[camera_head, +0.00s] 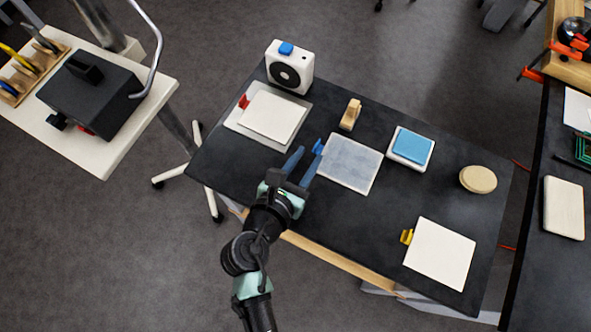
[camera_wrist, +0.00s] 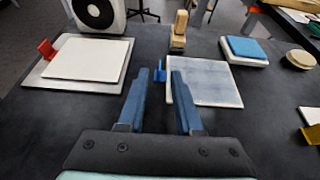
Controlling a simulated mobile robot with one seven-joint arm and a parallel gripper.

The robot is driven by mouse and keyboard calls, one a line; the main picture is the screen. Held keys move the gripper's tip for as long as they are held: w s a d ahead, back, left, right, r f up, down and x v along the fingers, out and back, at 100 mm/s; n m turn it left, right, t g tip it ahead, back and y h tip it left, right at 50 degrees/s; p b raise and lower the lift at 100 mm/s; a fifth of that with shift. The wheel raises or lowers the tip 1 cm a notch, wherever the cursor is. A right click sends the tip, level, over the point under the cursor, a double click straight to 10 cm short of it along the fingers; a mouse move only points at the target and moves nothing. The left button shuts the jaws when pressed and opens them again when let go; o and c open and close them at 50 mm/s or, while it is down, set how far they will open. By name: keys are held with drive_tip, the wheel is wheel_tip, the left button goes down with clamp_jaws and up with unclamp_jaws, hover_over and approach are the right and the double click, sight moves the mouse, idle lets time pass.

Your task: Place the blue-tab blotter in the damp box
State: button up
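The blue-tab blotter (camera_head: 352,164) is a mottled grey-blue sheet lying flat on the dark table. Its blue tab (camera_head: 318,147) stands at its left edge. My gripper (camera_head: 308,153) is open and empty, pointing at the tab. In the wrist view, the tab (camera_wrist: 159,72) shows between the two blue fingertips; I cannot tell whether it is between them or just beyond. The sheet (camera_wrist: 208,82) extends right of the right finger. I cannot tell for certain which container is the damp box; a white box with a blue top (camera_head: 411,146) stands right of the blotter.
A red-tab white sheet (camera_head: 272,115) lies on a grey plate at left; a yellow-tab sheet (camera_head: 440,253) lies at front right. A wooden block (camera_head: 350,115), white fan-like device (camera_head: 290,68) and round tan lid (camera_head: 478,179) also stand on the table. A black box (camera_head: 90,95) sits on the left stand.

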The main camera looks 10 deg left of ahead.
drive_tip(key=v, duration=0.5)
drive_tip(key=shift+s+a+r, duration=0.1)
drive_tip(key=shift+s+r, duration=0.05)
drive_tip(key=shift+s, duration=0.1)
drive_tip(key=shift+w, duration=0.1)
